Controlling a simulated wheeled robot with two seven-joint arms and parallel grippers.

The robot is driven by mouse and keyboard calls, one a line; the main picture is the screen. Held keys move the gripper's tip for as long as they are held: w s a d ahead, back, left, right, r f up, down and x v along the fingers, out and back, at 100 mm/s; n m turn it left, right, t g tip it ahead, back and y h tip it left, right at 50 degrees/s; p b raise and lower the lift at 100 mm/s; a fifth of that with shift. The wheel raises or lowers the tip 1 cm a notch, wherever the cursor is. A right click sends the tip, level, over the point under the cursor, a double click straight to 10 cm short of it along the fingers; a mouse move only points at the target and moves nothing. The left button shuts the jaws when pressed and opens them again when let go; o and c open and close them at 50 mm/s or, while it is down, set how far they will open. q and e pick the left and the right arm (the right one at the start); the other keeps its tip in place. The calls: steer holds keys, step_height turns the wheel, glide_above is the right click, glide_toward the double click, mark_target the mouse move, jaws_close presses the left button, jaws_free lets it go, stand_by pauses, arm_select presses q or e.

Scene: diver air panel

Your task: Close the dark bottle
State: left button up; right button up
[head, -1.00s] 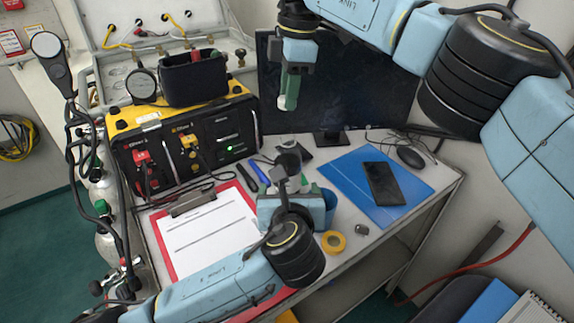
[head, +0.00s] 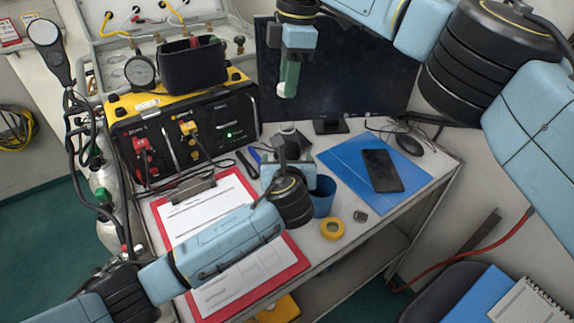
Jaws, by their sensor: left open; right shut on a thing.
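My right gripper (head: 286,86) hangs in front of the monitor, high above the desk. It is shut on a small white thing (head: 282,91), which may be a cap and shows at the tip of its green fingers. My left gripper (head: 284,150) is low over the middle of the desk, behind its own blue and black wrist. It is open, but its fingertips are hard to make out. I cannot pick out the dark bottle with certainty; the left wrist hides part of the desk there.
A blue cup (head: 322,197) stands just right of my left wrist. A yellow tape roll (head: 332,228) lies near the front edge. A red clipboard (head: 294,262) lies left, partly under my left arm. The black-and-yellow air panel (head: 215,125) stands behind. A blue folder (head: 348,172) carries a black phone (head: 381,170).

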arm_select(q)
steer(key=shift+x, duration=0.95)
steer(key=shift+c, duration=0.3)
steer(key=c, duration=1.4)
arm_select(e)
glide_above(287, 122)
steer(key=shift+d+f, duration=0.2)
steer(key=shift+f, duration=2.25)
steer(key=shift+s, duration=0.1)
steer(key=shift+f, duration=0.9)
steer(key=shift+f, duration=0.55)
arm_select(q)
jaws_close()
arm_select(e)
steer(key=m, duration=0.6)
steer(key=shift+m+t, duration=0.3)
steer(key=shift+t, duration=0.1)
